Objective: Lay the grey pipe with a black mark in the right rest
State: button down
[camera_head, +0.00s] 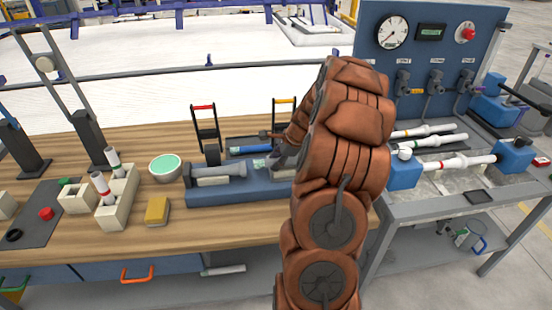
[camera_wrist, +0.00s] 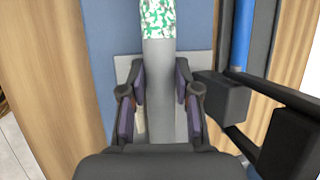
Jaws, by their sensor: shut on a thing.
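My gripper (camera_wrist: 165,105) is shut on a grey pipe (camera_wrist: 160,75) with a green-and-white speckled section towards the top of the wrist view. I see no black mark on the part in view. The pipe is over the long blue base (camera_wrist: 100,40), with a pale block (camera_wrist: 124,68) beneath it; I cannot tell whether it touches the block. In the head view the speckled section (camera_head: 262,162) shows just left of my gripper (camera_head: 278,160), and my arm hides the right part of the blue base (camera_head: 225,195). A grey cylindrical piece (camera_head: 220,170) lies on its left part.
A blue pipe (camera_head: 250,149) lies behind the base, near black-framed holders with red (camera_head: 203,107) and yellow (camera_head: 284,100) tops. Left are a bowl (camera_head: 165,167), a yellow sponge (camera_head: 157,211) and a beige block with upright pipes (camera_head: 118,200). A gauge panel (camera_head: 430,60) stands right.

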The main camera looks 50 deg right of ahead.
jog(key=shift+s+a+f, duration=0.2)
jog(key=shift+a+f, duration=0.05)
jog(key=shift+f, duration=0.35)
jog(key=shift+s+a+f, duration=0.15)
jog(key=shift+a+f, duration=0.05)
jog(key=shift+f, duration=0.35)
jog(key=shift+w+f, duration=0.2)
jog(key=shift+d+r, duration=0.1)
jog(key=c, duration=0.9)
grip_release()
jog(key=o, duration=0.3)
jog(key=shift+w+d, duration=0.15)
jog(key=shift+d, duration=0.15)
jog(key=o, duration=0.3)
jog(key=shift+r, duration=0.2)
jog(key=shift+o, duration=0.2)
jog(key=shift+r, duration=0.1)
jog(key=shift+w+r, duration=0.1)
